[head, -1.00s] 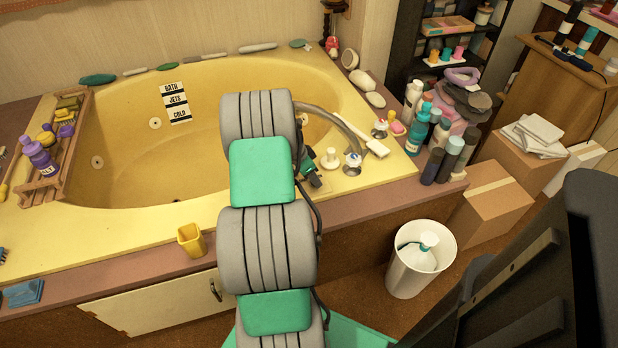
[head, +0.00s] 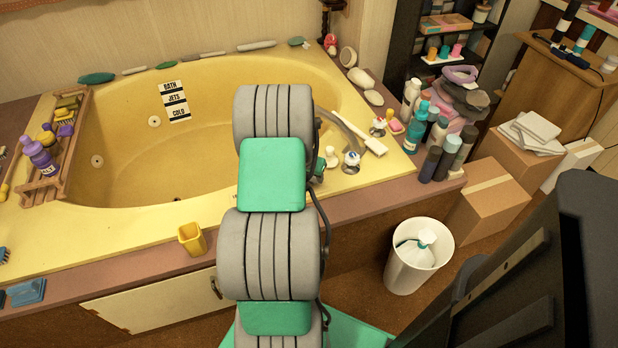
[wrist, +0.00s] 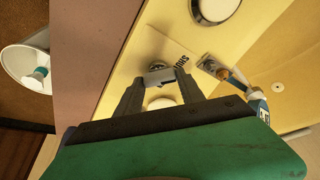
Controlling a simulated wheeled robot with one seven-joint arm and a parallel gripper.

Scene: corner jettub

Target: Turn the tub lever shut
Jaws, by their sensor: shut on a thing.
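In the wrist view my gripper (wrist: 160,86) has its two dark fingers closed about a small grey metal lever (wrist: 160,76) on the yellow tub deck. A dark-lettered label (wrist: 182,61) lies just beyond the right finger. A pale round knob (wrist: 163,102) shows between the fingers, nearer my palm. In the head view my arm hides the gripper and the lever. The yellow corner tub (head: 215,195) spreads behind and left of the arm. How far the lever is turned cannot be told.
A yellow cup (head: 192,239) sits on the front ledge. A white bin (head: 408,272) and cardboard boxes (head: 488,203) occupy the floor at right.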

